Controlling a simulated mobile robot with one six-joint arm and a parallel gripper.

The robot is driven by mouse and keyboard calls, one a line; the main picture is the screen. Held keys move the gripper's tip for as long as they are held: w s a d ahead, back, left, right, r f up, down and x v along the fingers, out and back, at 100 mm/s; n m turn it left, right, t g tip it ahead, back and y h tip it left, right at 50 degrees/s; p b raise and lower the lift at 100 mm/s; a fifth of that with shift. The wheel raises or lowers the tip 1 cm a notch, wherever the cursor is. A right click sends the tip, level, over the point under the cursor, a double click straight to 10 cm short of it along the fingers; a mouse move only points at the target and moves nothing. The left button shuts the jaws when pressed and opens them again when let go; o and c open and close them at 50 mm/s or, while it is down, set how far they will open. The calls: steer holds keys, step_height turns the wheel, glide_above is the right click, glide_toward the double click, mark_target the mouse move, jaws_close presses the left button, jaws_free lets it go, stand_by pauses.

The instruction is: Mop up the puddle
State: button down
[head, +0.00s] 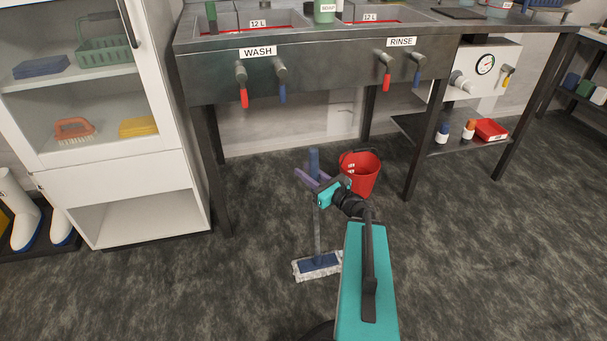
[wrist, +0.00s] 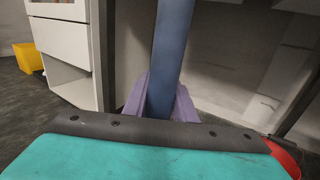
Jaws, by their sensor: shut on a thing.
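A flat mop stands upright on the dark floor in the head view, with a grey-white pad and blue plate (head: 318,264) at its foot. Its blue handle (head: 314,162) rises in front of the sink bench. My gripper (head: 314,182), with purple fingers, is shut on the mop handle near its upper part. In the wrist view the blue handle (wrist: 172,50) stands between the purple fingers (wrist: 160,100). My teal arm hides the floor to the right of the mop head. I cannot make out a puddle on the mottled floor.
A red bucket (head: 360,174) stands just behind and right of my gripper. The sink bench (head: 320,72) and its legs stand behind. A white cabinet (head: 130,205) and white boots (head: 22,215) are at left. Floor is open at front left and right.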

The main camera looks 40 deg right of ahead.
steer(key=shift+s+d, duration=0.2)
steer(key=shift+d, duration=0.5)
steer(key=shift+s+d+f+b, duration=0.1)
steer(key=shift+s+d+b, duration=0.3)
steer(key=shift+d, duration=0.4)
steer(key=shift+s+d+b, duration=0.3)
steer(key=shift+d+b, duration=0.05)
steer(key=shift+d, duration=0.6)
steer(key=shift+s+d+b, duration=0.2)
steer(key=shift+s+d, duration=0.2)
steer(key=shift+d, duration=0.4)
steer(key=shift+s+d+b, duration=0.2)
steer(key=shift+s+d, duration=0.15)
steer(key=shift+d, duration=0.45)
steer(key=shift+d, duration=0.1)
steer(key=shift+s+d+b, duration=0.35)
steer(key=shift+d, duration=0.5)
steer(key=shift+s+d+b, duration=0.3)
steer(key=shift+s+d, duration=0.05)
steer(key=shift+d, duration=0.45)
